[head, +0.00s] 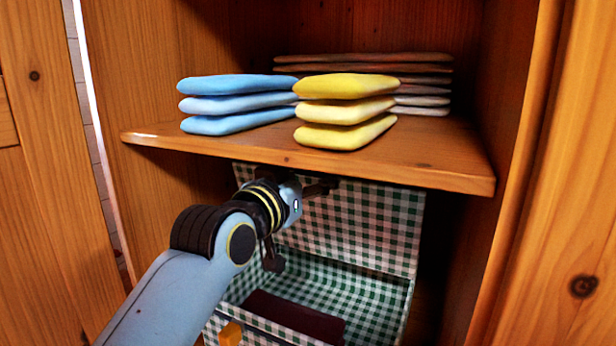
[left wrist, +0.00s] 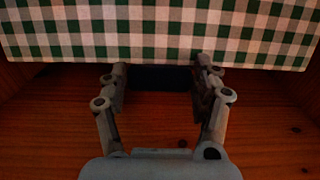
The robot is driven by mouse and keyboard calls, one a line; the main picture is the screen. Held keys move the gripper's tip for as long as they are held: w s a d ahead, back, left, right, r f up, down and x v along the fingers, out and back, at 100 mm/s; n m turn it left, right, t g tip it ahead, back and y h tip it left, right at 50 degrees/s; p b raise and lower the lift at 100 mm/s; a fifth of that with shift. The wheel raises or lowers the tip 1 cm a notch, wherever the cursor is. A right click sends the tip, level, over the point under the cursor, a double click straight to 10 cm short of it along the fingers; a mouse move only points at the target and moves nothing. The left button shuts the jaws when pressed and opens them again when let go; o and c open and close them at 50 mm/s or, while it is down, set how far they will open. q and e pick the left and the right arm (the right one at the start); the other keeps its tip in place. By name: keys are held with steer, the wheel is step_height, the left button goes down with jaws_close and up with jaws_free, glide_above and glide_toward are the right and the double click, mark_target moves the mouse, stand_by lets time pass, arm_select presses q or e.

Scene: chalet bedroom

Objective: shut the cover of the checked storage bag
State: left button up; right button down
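The green-and-white checked storage bag (head: 345,271) stands under the shelf, its top open. Its cover (head: 372,219) is raised at the back, close below the shelf. My left gripper (head: 322,187) reaches in at the cover's upper part, partly hidden by its own wrist. In the left wrist view, my left gripper (left wrist: 160,80) has its fingers wide apart, at the edge of the checked cover (left wrist: 160,30). A dark piece (left wrist: 160,78) shows between the fingertips; I cannot tell whether they touch it. My right gripper is not in view.
The wooden shelf (head: 420,163) hangs low over the bag. It holds blue folded cloths (head: 235,104), yellow folded cloths (head: 345,111) and a flat stack behind. A dark red item (head: 295,316) lies in the bag. The cupboard's right wall (head: 510,130) stands close by.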

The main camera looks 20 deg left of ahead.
arm_select(q)
steer(key=c, duration=1)
steer(key=shift+s+f, duration=0.1)
steer(key=shift+s, duration=0.05)
steer(key=shift+s+f+t+b, duration=0.3)
steer(key=shift+s+f+b, duration=0.1)
steer(key=shift+b, duration=0.55)
steer(key=s+f+t+b, duration=0.2)
steer(key=s+f+b, duration=0.6)
steer(key=b, duration=0.4)
steer(key=shift+s+a, duration=0.15)
steer(key=shift+s, duration=0.4)
